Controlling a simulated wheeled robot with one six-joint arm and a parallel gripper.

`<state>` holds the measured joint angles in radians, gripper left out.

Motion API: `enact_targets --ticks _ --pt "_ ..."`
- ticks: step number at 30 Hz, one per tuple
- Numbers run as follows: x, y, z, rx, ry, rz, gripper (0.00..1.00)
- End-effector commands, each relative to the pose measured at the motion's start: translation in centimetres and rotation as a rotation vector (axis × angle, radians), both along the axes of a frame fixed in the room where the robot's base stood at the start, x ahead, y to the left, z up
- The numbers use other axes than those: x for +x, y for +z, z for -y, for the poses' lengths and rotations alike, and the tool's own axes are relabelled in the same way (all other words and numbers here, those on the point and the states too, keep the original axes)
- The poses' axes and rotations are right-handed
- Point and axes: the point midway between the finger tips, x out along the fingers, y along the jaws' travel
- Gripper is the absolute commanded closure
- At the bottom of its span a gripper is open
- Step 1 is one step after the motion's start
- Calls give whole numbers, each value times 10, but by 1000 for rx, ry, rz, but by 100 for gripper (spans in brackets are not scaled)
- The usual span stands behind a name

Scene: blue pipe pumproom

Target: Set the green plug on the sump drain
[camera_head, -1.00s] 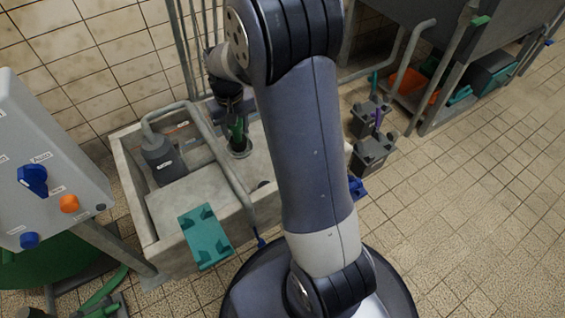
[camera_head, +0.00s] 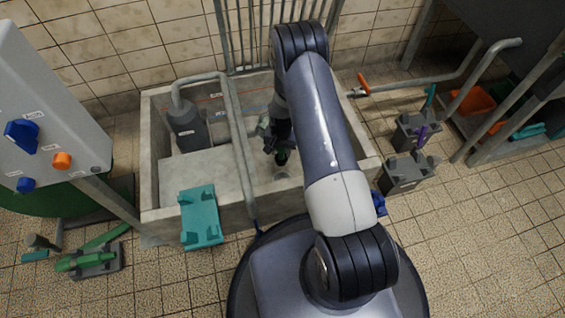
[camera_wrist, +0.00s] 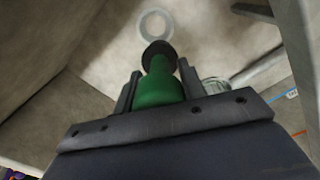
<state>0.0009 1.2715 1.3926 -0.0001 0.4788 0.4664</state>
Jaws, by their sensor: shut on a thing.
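My gripper (camera_head: 279,143) is shut on the green plug (camera_wrist: 158,84) and holds it over the concrete sump. The plug's green body sits between the two fingers in the wrist view, with its dark round end pointing away from the gripper. In the head view, only a small part of the plug (camera_head: 282,157) shows below the fingers. A pale ring also shows just below the plug in the head view (camera_head: 281,173).
The sump's concrete wall (camera_head: 152,150) surrounds the work area. A grey pump (camera_head: 187,128) with a bent pipe (camera_head: 238,135) stands left of my gripper. A teal bracket (camera_head: 200,216) hangs on the front edge. A grey control box (camera_head: 60,110) stands at left.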

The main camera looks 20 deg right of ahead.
Motion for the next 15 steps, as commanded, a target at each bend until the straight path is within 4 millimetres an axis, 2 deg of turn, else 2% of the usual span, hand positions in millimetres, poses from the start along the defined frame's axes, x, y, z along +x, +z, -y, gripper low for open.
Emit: enact_targets --ticks 1,6,15 --pt "-5 -18 0 0 -21 -4 85" --pt "-13 -49 0 0 -72 0 85" --pt "-16 -65 0 0 -88 2 85"
